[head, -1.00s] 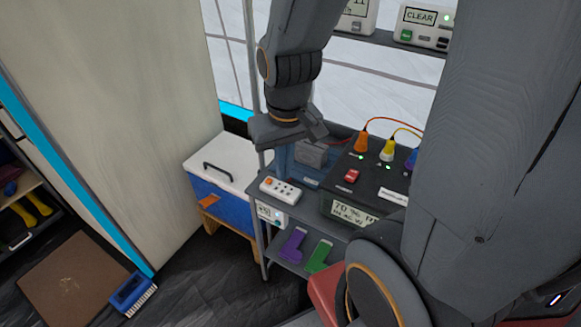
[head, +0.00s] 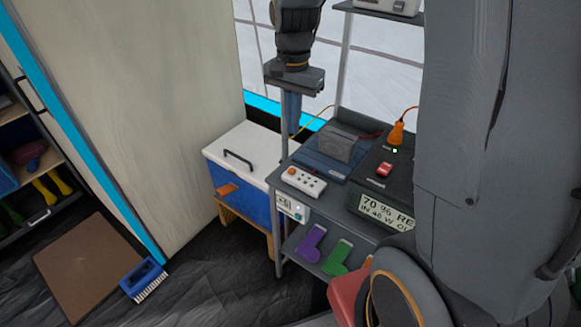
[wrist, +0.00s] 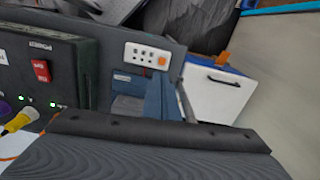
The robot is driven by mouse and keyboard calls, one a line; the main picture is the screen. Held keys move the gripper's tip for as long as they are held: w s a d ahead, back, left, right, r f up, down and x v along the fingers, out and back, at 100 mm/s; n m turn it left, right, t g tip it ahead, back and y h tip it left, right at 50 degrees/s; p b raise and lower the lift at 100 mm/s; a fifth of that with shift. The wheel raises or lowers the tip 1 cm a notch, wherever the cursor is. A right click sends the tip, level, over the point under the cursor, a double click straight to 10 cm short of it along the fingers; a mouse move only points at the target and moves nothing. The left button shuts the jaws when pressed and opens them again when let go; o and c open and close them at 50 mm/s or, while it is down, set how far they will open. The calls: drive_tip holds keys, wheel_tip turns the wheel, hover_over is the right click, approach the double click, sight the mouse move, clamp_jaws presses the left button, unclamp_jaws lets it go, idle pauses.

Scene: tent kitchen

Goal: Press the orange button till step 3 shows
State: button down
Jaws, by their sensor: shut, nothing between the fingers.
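The orange button (head: 291,171) is a small round cap at the left end of a white control strip (head: 313,188) on the grey shelf unit. In the wrist view the button (wrist: 162,60) is at the strip's right end, uncovered. My gripper (head: 292,130) points down with narrow blue fingers, shut and empty. Its tips appear above the button in the head view, apart from it. In the wrist view the fingers (wrist: 157,82) reach up below the strip. A small display unit (head: 293,208) hangs on the shelf front under the strip; its text is too small to read.
A black power box (head: 375,185) with a red switch (head: 385,169) and an orange plug (head: 396,132) stands right of the strip. A blue tray (head: 318,165) with a grey block lies behind. A white-lidded blue cooler (head: 262,150) stands left.

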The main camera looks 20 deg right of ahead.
sight(292, 170)
drive_tip(key=shift+w+f+m, duration=0.15)
drive_tip(key=shift+w+m, duration=0.35)
drive_tip(key=shift+w, duration=0.2)
drive_tip(key=shift+f, duration=0.1)
wheel_tip(292, 170, down, 14)
drive_tip(key=shift+r+p, duration=0.1)
drive_tip(key=shift+p, duration=1.05)
